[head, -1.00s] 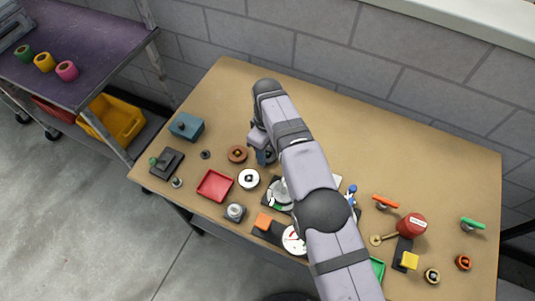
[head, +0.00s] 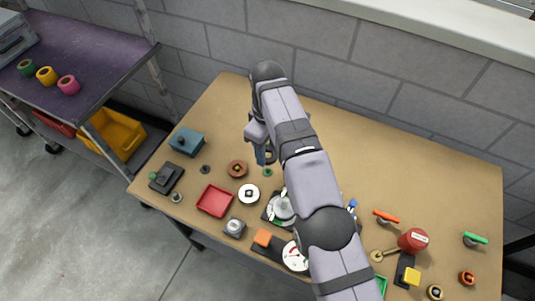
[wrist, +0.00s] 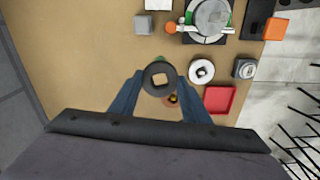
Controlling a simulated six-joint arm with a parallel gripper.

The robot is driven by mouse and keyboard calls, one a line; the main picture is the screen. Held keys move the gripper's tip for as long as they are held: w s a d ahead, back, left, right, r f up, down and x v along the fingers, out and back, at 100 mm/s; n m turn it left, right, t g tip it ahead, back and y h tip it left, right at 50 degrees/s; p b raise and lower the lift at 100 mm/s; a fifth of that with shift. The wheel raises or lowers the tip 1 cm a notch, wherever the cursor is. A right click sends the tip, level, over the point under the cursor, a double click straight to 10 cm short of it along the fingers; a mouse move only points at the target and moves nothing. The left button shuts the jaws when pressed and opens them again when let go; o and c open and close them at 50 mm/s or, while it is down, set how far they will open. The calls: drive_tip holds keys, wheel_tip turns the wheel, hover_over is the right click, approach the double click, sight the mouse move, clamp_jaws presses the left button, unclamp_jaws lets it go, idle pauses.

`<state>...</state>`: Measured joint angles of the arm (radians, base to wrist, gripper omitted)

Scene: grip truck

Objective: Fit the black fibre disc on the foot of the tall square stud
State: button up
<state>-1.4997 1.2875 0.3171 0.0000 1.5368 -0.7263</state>
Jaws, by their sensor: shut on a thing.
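The black fibre disc (wrist: 149,76), a dark ring with a square hole, is held flat between the fingertips of my gripper (wrist: 159,80) in the wrist view. In the head view my gripper (head: 261,155) is above the back left part of the table. A small green piece (head: 267,172) is below it; in the wrist view the disc covers most of this piece. I cannot tell for certain which thing is the tall square stud.
A brown disc (head: 238,168) and a white disc (head: 249,194) lie close by. A red tray (head: 214,201), a blue box (head: 187,141) and a round fixture (head: 281,207) stand around them. A grey block (wrist: 143,26) shows in the wrist view. The back of the table is clear.

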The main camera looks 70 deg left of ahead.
drive_tip(key=shift+r, duration=0.65)
drive_tip(key=d+r+m, duration=0.1)
drive_tip(key=d, duration=0.3)
drive_tip(key=d+r+m+p, duration=0.1)
drive_tip(key=d, duration=0.4)
drive_tip(key=d+r+m+p, duration=0.1)
drive_tip(key=d, duration=0.3)
drive_tip(key=shift+d+r+m, duration=0.25)
drive_tip(key=shift+r+m, duration=0.05)
drive_tip(key=shift+f, duration=0.15)
wheel_tip(320, 180, down, 4)
drive_tip(key=b, duration=0.4)
drive_tip(key=shift+f, duration=0.25)
